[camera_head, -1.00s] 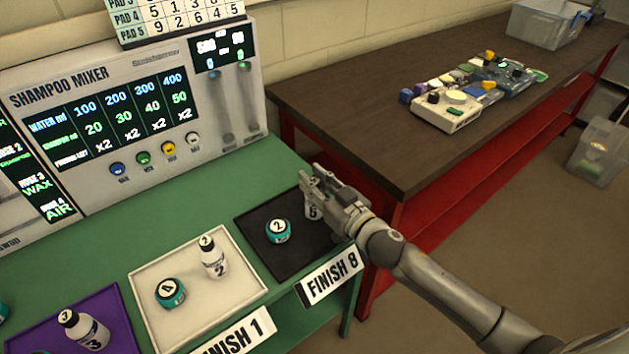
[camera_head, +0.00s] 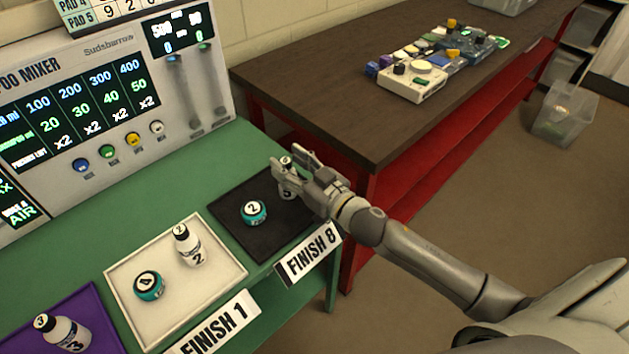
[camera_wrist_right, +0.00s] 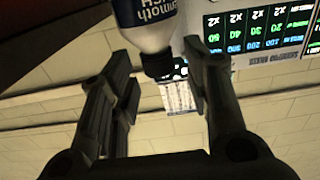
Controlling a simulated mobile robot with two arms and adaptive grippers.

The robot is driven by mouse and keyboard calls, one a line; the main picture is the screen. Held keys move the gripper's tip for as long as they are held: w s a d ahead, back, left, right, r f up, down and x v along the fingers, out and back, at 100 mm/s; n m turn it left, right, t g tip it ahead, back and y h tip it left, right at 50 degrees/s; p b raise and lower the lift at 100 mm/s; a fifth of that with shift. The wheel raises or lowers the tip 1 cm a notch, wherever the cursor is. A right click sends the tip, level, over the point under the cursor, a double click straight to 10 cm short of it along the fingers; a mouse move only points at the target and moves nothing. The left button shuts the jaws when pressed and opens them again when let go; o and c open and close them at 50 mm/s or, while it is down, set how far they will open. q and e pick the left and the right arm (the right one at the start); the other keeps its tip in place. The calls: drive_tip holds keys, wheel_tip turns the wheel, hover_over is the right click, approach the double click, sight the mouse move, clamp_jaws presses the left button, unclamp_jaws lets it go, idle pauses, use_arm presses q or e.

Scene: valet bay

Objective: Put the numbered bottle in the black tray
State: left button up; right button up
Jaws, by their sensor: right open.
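The black tray (camera_head: 262,243) lies on the green bench, with the FINISH 8 sign at its front. A white bottle with a dark, numbered cap (camera_head: 286,162) stands upright at the tray's far right part. Its number is partly hidden by my fingers. My right gripper (camera_head: 285,174) is open around this bottle, coming from the right. In the right wrist view the bottle (camera_wrist_right: 148,22) appears upside down between the open fingers (camera_wrist_right: 160,85), with gaps at both sides of its cap. My left gripper is not in view.
A teal jar numbered 2 (camera_head: 254,211) sits in the black tray. The white tray (camera_head: 205,300) holds a bottle 2 (camera_head: 187,244) and a teal jar 4 (camera_head: 149,285). A bottle 3 (camera_head: 62,333) is on the purple tray. The shampoo mixer (camera_head: 120,110) stands behind.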

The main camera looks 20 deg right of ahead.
drive_tip(key=b+v, duration=0.1)
drive_tip(key=v, duration=0.9)
drive_tip(key=shift+s+r, duration=0.1)
idle(0.3)
drive_tip(key=s+d+f+m+g+h, duration=0.4)
drive_tip(key=s+f+g+h, duration=0.3)
drive_tip(key=f, duration=0.4)
drive_tip(key=s+a+f+n+g+y, duration=0.1)
drive_tip(key=s+a+f+g, duration=0.15)
drive_tip(key=s, duration=0.45)
drive_tip(key=s+a+f+n+g, duration=0.1)
drive_tip(key=s+a+f+g, duration=0.2)
drive_tip(key=s, duration=0.5)
wheel_tip(320, 180, down, 26)
drive_tip(key=g, duration=0.2)
drive_tip(key=s+d+f, duration=0.2)
drive_tip(key=s+f, duration=0.6)
drive_tip(key=s+d+f+g, duration=0.1)
drive_tip(key=s+f, duration=0.6)
drive_tip(key=s, duration=0.2)
drive_tip(key=shift+s+d+f, duration=0.3)
drive_tip(key=shift+d+f, duration=0.05)
drive_tip(key=shift+d, duration=0.05)
